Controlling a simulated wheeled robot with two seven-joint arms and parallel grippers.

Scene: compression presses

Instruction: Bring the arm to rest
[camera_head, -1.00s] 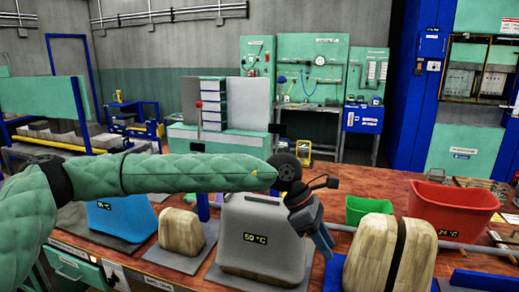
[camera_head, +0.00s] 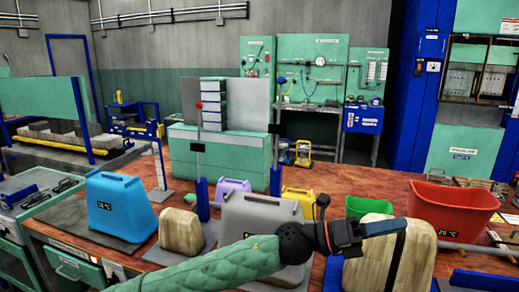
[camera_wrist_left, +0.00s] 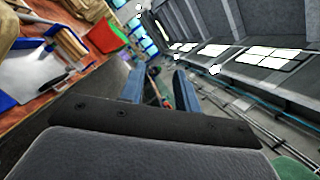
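My left arm, in a green quilted sleeve (camera_head: 215,268), comes in low from the bottom left of the head view. Its gripper (camera_head: 398,225) points right, in front of a wooden block with a dark band (camera_head: 420,250). In the left wrist view the two blue fingers of my left gripper (camera_wrist_left: 158,85) stand apart with a gap between them. Nothing is held between them. My right gripper is in neither view.
A grey container (camera_head: 250,215), a blue container (camera_head: 120,207), a smaller wooden block (camera_head: 181,232) and a red bin (camera_head: 455,210) stand on the wooden table. A green bin (camera_head: 368,207) is just behind my gripper. Blue posts (camera_head: 202,200) rise behind the containers.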

